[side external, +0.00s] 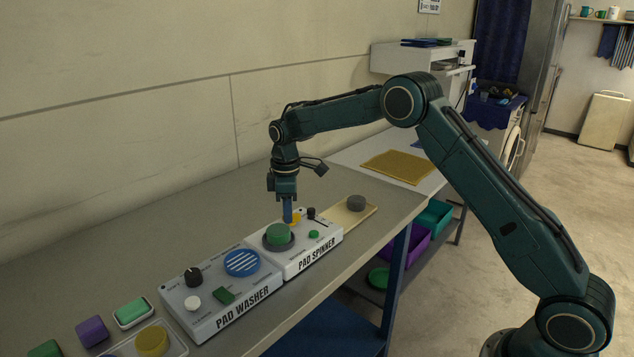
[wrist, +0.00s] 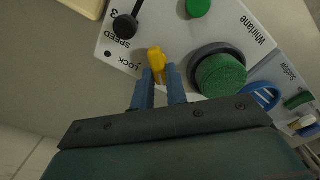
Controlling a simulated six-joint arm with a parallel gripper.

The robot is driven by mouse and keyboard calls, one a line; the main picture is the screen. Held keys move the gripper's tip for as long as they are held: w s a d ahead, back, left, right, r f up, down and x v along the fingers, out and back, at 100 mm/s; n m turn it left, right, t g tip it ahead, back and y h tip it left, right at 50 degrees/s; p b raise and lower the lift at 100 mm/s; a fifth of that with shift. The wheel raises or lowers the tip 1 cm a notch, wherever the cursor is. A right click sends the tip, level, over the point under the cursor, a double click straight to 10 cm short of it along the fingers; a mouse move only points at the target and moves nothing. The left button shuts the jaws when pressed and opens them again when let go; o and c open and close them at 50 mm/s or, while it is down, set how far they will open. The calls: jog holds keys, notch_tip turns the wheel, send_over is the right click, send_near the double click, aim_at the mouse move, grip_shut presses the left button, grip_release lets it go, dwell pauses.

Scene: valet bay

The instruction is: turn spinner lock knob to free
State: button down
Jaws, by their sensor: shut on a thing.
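The yellow lock knob (wrist: 155,54) sits on the white pad spinner panel (wrist: 225,32), near the printed word LOCK. In the wrist view its bar points up, slightly left, away from my fingers. My gripper (wrist: 161,74) is shut on the knob, with one blue finger on each side of it. In the side view my gripper (side external: 288,220) points straight down behind the large green button, and a bit of the yellow knob (side external: 297,216) shows beside the fingers. The fingers hide part of the knob and its base.
On the spinner, a large green button (wrist: 221,75) in a dark ring sits close to the right finger. A black speed lever (wrist: 125,26) and small green button (wrist: 198,7) are also near. The pad washer (side external: 215,298) stands in front; a tan tray (side external: 335,219) lies behind.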

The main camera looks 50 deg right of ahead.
jog(key=c, duration=1.4)
grip_release()
jog(key=shift+r, duration=0.2)
notch_tip(320, 180, up, 14)
jog(key=shift+f, duration=0.25)
jog(key=shift+r, duration=0.1)
